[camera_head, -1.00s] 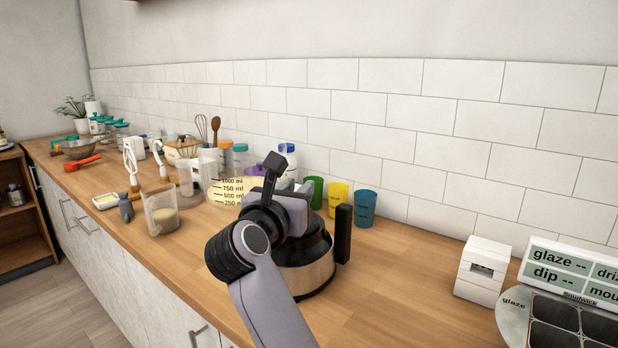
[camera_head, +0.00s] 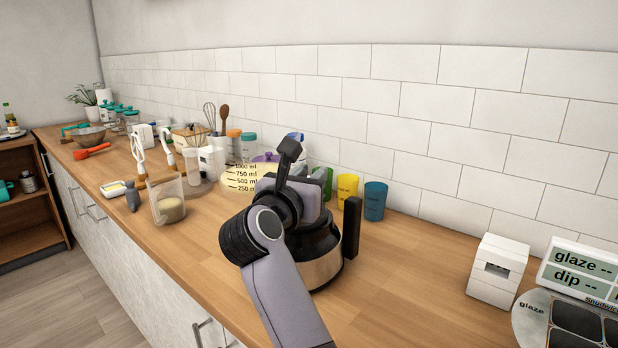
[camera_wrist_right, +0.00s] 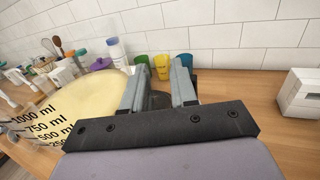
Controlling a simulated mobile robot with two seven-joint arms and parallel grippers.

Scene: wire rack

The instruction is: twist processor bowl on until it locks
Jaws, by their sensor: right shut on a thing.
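The processor bowl (camera_head: 235,182), pale yellow with dark millilitre marks, shows left of my right gripper (camera_head: 300,190) in the head view. It also fills the left of the wrist view (camera_wrist_right: 95,88). The processor base (camera_head: 322,268), black and steel with an upright black bar (camera_head: 351,228) at its right, stands on the counter beneath my right gripper. The right fingers (camera_wrist_right: 160,88) are shut on a dark part between them, seemingly the bowl's handle. My wrist hides where bowl and base meet, so I cannot tell how they sit. My left gripper is out of view.
Green (camera_wrist_right: 141,62), yellow (camera_head: 347,190) and blue (camera_head: 375,201) cups stand behind the base. A clear jug (camera_head: 168,202) and several utensils crowd the left. A white block (camera_head: 497,270) stands right; the counter before it is clear.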

